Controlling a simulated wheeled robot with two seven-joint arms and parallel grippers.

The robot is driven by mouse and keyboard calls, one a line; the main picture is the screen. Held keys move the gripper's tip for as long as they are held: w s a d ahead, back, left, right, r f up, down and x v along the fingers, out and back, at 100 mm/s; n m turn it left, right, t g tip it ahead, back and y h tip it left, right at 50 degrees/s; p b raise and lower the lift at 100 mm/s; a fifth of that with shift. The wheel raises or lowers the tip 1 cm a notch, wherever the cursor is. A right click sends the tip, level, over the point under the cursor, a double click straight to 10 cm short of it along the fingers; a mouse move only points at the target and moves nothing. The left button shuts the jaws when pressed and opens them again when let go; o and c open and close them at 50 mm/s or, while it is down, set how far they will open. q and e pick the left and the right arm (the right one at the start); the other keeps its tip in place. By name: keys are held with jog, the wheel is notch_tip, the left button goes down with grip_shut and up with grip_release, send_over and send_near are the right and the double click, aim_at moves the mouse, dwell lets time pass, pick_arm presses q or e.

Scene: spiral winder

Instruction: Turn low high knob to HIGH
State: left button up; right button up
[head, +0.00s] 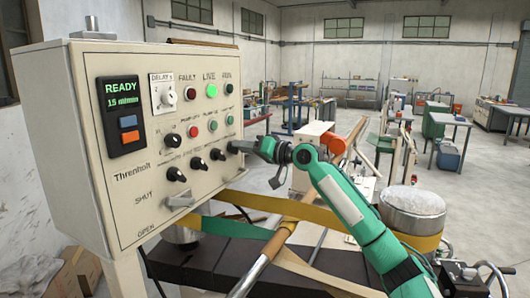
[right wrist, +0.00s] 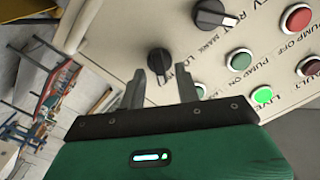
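A black rotary knob (right wrist: 159,62) on the panel lies just ahead of my right gripper (right wrist: 172,82) in the right wrist view, nearer its left finger. The label beside it is partly hidden; only a letter like "L" shows, so I cannot fully read it as LOW HIGH. The fingers are apart with nothing held between them. In the head view my right gripper (head: 245,147) is at the right edge of the cream control panel (head: 70,150), close to the rightmost black knob (head: 232,147). Contact cannot be told. My left gripper is not in view.
Other black knobs (head: 198,164) sit left of it, below red and green buttons (head: 193,131). A lever (head: 180,199) sticks out lower down. Another knob (right wrist: 209,14) is near in the wrist view. A yellow band (head: 255,203) and a metal drum (head: 412,209) are below and right.

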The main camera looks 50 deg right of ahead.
jog(key=b+v, duration=0.6)
jog(key=v, duration=0.7)
jog(key=shift+s, duration=0.1)
dwell(0.4)
